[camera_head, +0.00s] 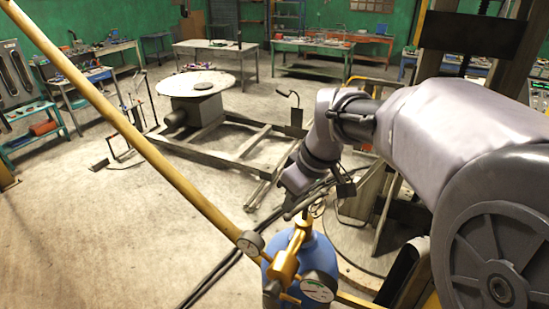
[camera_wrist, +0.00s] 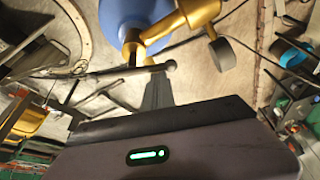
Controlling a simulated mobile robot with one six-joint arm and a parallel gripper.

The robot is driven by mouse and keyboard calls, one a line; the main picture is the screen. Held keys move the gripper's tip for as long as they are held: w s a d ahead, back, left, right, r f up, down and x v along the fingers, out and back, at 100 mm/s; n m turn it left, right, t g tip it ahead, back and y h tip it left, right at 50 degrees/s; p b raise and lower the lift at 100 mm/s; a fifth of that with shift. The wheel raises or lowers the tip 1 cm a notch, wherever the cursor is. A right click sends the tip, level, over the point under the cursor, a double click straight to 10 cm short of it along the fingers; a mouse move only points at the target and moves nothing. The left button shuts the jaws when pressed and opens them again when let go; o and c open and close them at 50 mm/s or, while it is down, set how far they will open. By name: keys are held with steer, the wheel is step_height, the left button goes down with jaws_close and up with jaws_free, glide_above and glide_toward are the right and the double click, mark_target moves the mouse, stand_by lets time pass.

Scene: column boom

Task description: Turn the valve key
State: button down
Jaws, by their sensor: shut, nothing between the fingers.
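A blue gas cylinder (camera_head: 312,256) stands at the bottom centre of the head view, with a brass valve (camera_head: 284,262) on top. The valve also shows in the wrist view (camera_wrist: 184,22), beside the blue cylinder (camera_wrist: 122,16). The valve key is a thin dark crossbar (camera_head: 308,203) above the valve. In the wrist view its bar (camera_wrist: 120,72) runs sideways and ends in a ball. My gripper (camera_wrist: 157,78) is shut and empty, its dark fingers pointing at the bar near that end. I cannot tell whether they touch it.
Two round gauges (camera_head: 319,287) (camera_head: 250,243) are fitted on the brass valve. A long yellow pole (camera_head: 150,140) crosses the left of the head view. A round table (camera_head: 204,84) and workbenches (camera_head: 316,45) stand farther back. Bare floor lies at the lower left.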

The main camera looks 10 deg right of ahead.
steer(key=shift+s+d+n, duration=0.15)
steer(key=shift+s+n, duration=0.15)
steer(key=shift+s+d+b, duration=0.15)
steer(key=shift+s+b, duration=0.1)
steer(key=shift+b, duration=0.05)
stand_by(0.3)
